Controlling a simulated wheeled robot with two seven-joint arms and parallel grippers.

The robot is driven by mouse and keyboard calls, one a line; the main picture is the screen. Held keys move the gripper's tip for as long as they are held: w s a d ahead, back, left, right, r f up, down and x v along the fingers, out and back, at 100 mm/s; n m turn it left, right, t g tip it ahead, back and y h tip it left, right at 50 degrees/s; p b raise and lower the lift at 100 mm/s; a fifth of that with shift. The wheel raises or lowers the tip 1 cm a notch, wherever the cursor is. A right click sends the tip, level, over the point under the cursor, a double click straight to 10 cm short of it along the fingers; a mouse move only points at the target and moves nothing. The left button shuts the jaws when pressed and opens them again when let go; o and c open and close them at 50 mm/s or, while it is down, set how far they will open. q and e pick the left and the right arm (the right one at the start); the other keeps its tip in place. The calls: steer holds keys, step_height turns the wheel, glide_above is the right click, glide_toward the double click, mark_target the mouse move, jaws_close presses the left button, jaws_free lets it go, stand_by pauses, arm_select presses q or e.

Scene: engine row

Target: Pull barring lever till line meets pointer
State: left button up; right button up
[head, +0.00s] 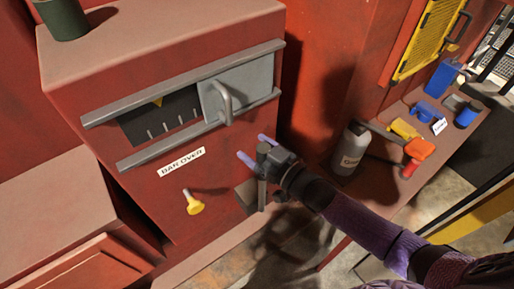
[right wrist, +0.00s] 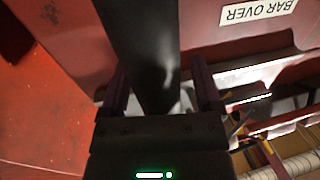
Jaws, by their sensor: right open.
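The barring lever (head: 262,192) is a dark upright bar at a grey block low on the red housing. It shows large as a dark bar in the right wrist view (right wrist: 140,45). My right gripper (head: 257,150) is open at the lever's upper end, with one finger on each side of the bar in the right wrist view (right wrist: 163,90). I cannot tell whether the fingers touch it. A yellow pointer (head: 157,102) shows at the top of a dark window (head: 142,126) with several white lines, none clearly at the pointer. My left gripper is not in view.
A grey sliding cover (head: 240,75) with a handle hides the window's right part. Below are a "BAR OVER" label (head: 182,162) and a yellow knob (head: 195,207).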

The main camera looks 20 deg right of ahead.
jaws_close()
stand_by(0.8)
stand_by(0.5)
